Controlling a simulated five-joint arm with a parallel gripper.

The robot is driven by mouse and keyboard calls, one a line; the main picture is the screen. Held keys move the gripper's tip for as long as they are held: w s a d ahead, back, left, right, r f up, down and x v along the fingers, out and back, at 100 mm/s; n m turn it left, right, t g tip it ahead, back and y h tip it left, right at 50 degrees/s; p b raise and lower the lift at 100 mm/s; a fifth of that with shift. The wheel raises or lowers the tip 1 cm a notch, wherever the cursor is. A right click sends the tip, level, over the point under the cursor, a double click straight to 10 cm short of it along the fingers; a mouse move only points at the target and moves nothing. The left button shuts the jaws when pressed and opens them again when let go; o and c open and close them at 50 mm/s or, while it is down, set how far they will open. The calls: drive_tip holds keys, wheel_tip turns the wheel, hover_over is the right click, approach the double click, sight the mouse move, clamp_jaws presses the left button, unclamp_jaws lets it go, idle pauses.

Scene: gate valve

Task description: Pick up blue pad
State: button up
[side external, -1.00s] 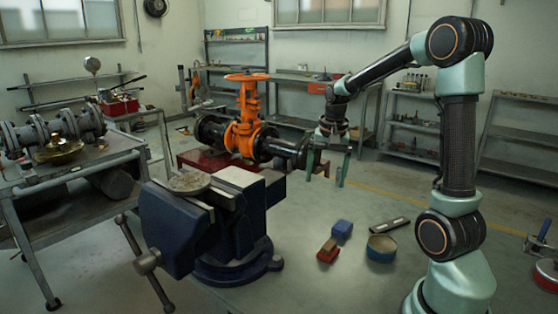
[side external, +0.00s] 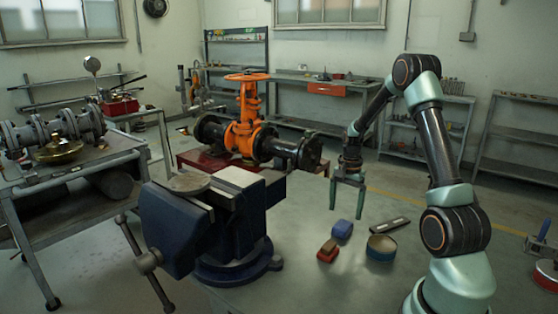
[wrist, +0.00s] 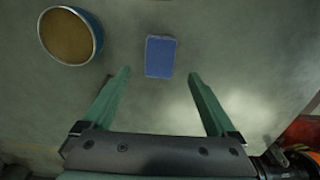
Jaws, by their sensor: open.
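The blue pad (side external: 342,230) lies flat on the grey table, behind a red block. In the wrist view the blue pad (wrist: 160,57) is a small rectangle just beyond the fingertips, lined up with the gap between them. My gripper (side external: 346,212) is open and empty, pointing down above the table near the pad. In the wrist view my gripper (wrist: 158,74) shows its two green fingers spread wide. The fingers appear apart from the pad.
A red block (side external: 327,251) and a round tin (side external: 381,248) stand close to the pad; the tin (wrist: 71,36) is at upper left in the wrist view. A blue vise (side external: 215,230) and orange valve (side external: 245,130) stand to the left.

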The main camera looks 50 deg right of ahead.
sight(344, 224)
wheel_tip(344, 224, down, 5)
drive_tip(key=shift+f, duration=0.1)
idle(0.3)
clamp_jaws()
wheel_tip(344, 224, up, 20)
idle(0.6)
